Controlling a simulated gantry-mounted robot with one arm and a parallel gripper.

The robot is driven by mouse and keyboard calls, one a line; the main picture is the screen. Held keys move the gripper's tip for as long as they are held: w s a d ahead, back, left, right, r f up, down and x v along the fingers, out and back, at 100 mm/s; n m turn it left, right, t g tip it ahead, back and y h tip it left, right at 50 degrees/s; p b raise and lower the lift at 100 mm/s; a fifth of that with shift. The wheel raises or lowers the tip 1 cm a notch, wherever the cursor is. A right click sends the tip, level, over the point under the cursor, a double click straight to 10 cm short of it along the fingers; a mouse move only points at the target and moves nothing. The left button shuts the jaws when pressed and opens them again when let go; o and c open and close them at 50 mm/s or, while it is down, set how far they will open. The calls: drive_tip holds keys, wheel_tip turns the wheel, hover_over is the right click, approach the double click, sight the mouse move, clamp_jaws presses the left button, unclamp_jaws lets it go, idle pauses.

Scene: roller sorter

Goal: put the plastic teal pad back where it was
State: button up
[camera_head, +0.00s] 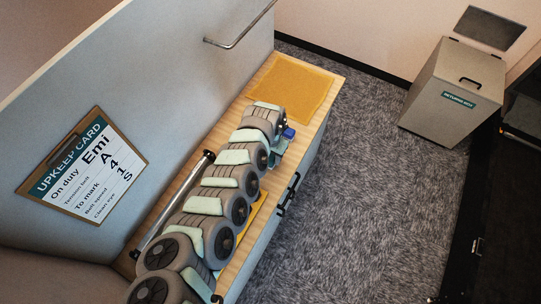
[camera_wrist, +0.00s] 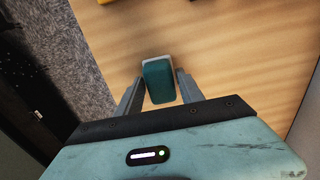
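The teal pad (camera_wrist: 159,82) shows in the wrist view as a small rounded block with a pale grey backing along its top and side. My gripper (camera_wrist: 161,76) has one finger at each side of it, with the fingertips close against its edges, so it looks shut on the pad. Light wood lies beneath; I cannot tell whether the pad touches it. In the head view my jointed arm runs along the table, its end near the table's right edge, and the pad cannot be made out there.
An orange-yellow mat (camera_head: 290,88) lies at the wooden table's (camera_head: 334,80) far end. Part of another yellow thing (camera_head: 252,213) shows beside my arm. An upkeep card (camera_head: 87,168) is on the back panel. A grey returns box (camera_head: 452,95) stands on the carpet.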

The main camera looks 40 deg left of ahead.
drive_tip(key=shift+o, duration=1.2)
drive_tip(key=shift+r, duration=0.1)
